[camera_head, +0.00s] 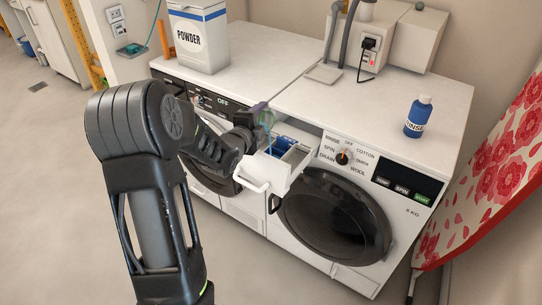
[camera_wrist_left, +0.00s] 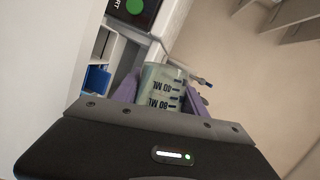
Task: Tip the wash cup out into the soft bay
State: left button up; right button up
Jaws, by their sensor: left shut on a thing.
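The wash cup (camera_wrist_left: 162,82), clear with dark ML marks, sits between the purple finger pads of my left gripper (camera_wrist_left: 160,95) in the left wrist view. In the head view my left gripper (camera_head: 259,110) is shut on the cup (camera_head: 267,120), just above the back of the open detergent drawer (camera_head: 270,172). The drawer is white, with a blue part (camera_head: 287,140) inside; the blue also shows in the left wrist view (camera_wrist_left: 97,79). I cannot read which bay is the soft one. My arm hides part of the drawer's surroundings. My right gripper is out of view.
The drawer belongs to the right washer (camera_head: 372,180), with its dial and round door. A powder box (camera_head: 198,38) stands on the left worktop and a blue rinse bottle (camera_head: 418,116) on the right one. A wall box with plug and hoses stands behind.

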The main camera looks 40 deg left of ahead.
pick_arm(q)
jog(key=shift+d, duration=0.15)
jog(key=shift+d+r+m+b, duration=0.15)
jog(key=shift+r+m+b, duration=0.15)
jog(key=shift+m+b, duration=0.65)
dwell(0.6)
jog(key=shift+r+n, duration=0.1)
jog(key=shift+n, duration=0.15)
jog(key=shift+r+n+p, duration=0.2)
jog(key=shift+n+p, duration=0.1)
jog(key=shift+p, duration=0.8)
jog(key=shift+a+f+n, duration=0.45)
jog(key=shift+f+n, duration=0.05)
jog(key=shift+f, duration=0.15)
jog(key=shift+a+f+n+h, duration=0.2)
jog(key=shift+a+n+h, duration=0.1)
jog(key=shift+n, duration=0.1)
jog(key=shift+w+d+f+g, duration=0.1)
jog(key=shift+f+g, duration=0.05)
jog(key=shift+g, duration=0.15)
jog(key=shift+n, duration=0.4)
